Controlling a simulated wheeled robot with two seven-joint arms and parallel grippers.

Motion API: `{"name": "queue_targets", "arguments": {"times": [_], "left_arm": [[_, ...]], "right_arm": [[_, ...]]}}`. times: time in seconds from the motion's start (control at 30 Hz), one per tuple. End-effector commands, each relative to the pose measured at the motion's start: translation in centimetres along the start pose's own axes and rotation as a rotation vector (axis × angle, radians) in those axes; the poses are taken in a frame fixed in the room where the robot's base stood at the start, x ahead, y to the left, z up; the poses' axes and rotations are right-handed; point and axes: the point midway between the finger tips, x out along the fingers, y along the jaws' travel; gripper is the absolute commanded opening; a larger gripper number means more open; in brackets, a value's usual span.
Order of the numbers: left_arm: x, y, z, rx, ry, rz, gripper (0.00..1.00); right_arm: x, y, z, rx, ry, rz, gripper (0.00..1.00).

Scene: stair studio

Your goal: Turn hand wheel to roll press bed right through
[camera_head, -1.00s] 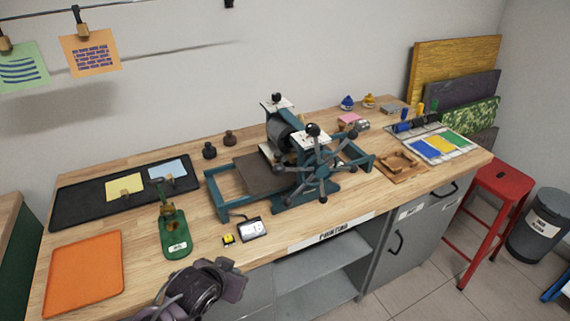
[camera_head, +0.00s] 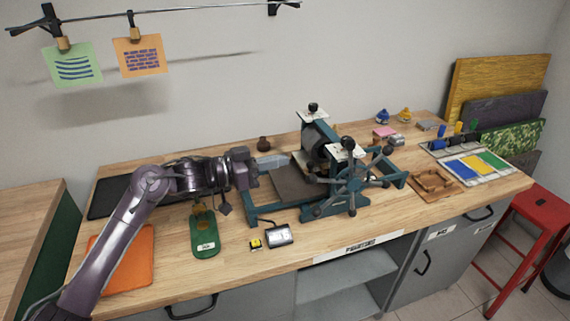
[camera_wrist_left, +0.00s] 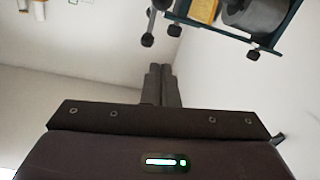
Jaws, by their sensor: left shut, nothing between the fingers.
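The teal roller press stands in the middle of the bench, with a dark roller (camera_head: 318,138) under its frame. Its spoked hand wheel (camera_head: 352,184) faces the front and has dark knobs at the spoke ends. The flat press bed (camera_head: 296,187) lies on the rails, mostly to the left of the roller. My left gripper (camera_head: 272,161) is over the left side of the bed, shut and empty, apart from the wheel. Its shut fingers (camera_wrist_left: 162,85) show in the left wrist view, with part of the press (camera_wrist_left: 262,20) at the top right. My right gripper is not in view.
A green tool (camera_head: 204,235), an orange sheet (camera_head: 140,262), a yellow block (camera_head: 256,244) and a small device (camera_head: 279,236) lie on the bench in front. A wooden frame (camera_head: 433,183) and an ink tray (camera_head: 490,152) lie at right. A red stool (camera_head: 540,207) stands beyond.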

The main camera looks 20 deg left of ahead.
Motion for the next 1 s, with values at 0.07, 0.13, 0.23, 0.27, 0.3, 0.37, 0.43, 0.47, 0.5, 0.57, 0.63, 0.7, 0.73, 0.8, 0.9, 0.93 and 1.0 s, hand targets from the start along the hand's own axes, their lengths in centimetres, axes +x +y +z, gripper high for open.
{"name": "queue_targets", "arguments": {"times": [0.07,0.13,0.23,0.27,0.3,0.37,0.43,0.47,0.5,0.57,0.63,0.7,0.73,0.8,0.9,0.93,1.0], "left_arm": [[1.5,0.1,-0.5,-0.001,0.002,0.001,0.00],[3.0,0.2,-0.6,-0.003,0.003,0.002,0.00],[5.2,0.1,-0.5,-0.003,0.002,0.000,0.00],[5.9,0.2,-0.5,-0.002,0.002,0.001,0.00],[6.8,0.2,-0.5,-0.002,0.001,0.001,0.00],[8.0,0.1,-0.5,-0.001,0.002,0.000,0.00],[8.6,0.1,0.3,-0.003,-0.004,-0.003,0.00],[8.2,0.0,1.0,-0.005,-0.006,-0.003,0.00],[7.9,0.0,1.6,-0.003,-0.005,-0.004,0.00],[7.7,0.1,2.2,-0.002,-0.003,-0.003,0.00],[7.5,0.1,2.9,0.000,-0.003,-0.003,0.00],[7.3,0.1,3.4,0.001,-0.001,-0.002,0.00],[7.3,0.1,3.5,0.001,-0.001,-0.002,0.00],[7.2,0.1,3.8,0.001,-0.001,-0.002,0.00],[7.2,0.0,3.9,0.002,-0.001,-0.002,0.00],[7.2,0.0,3.9,0.002,-0.001,-0.002,0.00],[7.2,0.0,3.9,0.002,-0.001,-0.002,0.00]], "right_arm": [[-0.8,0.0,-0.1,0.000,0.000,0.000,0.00],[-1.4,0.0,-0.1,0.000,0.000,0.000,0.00],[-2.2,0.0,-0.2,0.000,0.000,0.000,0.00],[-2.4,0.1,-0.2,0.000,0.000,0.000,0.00],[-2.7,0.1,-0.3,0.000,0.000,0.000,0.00],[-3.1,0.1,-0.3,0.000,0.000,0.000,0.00],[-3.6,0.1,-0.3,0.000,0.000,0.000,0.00],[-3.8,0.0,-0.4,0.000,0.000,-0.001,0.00],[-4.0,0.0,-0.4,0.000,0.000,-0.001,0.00],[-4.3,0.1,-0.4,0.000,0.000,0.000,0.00],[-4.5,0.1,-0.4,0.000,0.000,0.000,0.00],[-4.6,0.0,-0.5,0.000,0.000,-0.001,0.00],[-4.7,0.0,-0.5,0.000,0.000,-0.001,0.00],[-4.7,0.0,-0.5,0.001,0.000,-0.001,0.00],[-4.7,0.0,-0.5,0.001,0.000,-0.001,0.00],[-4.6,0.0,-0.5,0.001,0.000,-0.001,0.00],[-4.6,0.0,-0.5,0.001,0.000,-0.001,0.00]]}}
